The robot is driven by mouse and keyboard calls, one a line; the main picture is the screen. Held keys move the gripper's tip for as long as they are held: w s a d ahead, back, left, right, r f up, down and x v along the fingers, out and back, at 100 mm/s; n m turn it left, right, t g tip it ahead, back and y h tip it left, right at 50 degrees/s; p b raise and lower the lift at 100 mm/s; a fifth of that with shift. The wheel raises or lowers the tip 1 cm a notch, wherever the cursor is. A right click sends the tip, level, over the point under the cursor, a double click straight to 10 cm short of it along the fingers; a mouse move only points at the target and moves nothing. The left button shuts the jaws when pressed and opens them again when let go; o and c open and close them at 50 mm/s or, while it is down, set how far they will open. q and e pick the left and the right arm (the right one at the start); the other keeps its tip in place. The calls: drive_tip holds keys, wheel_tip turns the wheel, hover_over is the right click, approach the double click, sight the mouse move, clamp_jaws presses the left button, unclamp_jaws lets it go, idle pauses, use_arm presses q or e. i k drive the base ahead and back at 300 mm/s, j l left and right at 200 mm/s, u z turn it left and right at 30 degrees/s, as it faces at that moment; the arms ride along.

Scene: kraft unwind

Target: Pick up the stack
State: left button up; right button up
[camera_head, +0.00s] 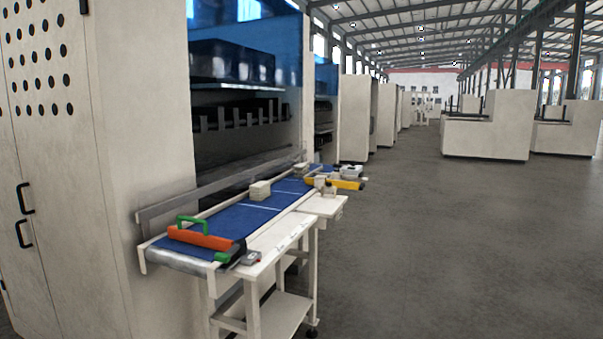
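A small cream-coloured stack (260,190) sits on the blue belt (238,217), towards its far side near the metal side rail. It looks like a short block with faint layers; single pieces are too small to tell apart. Neither of my grippers shows in this view.
An orange tool with a green handle (204,236) lies across the belt's near end. A grey device (250,258) sits beside it. A yellow tool (347,184) lies further along. The grey floor (450,240) to the right is clear.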

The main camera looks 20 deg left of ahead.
sight(300, 170)
drive_tip(key=i+l, duration=0.25)
drive_tip(key=i, duration=0.25)
drive_tip(key=i+l+u, duration=0.15)
drive_tip(key=i, duration=0.3)
drive_tip(key=i+l, duration=0.45)
drive_tip(key=i+j+u, duration=0.05)
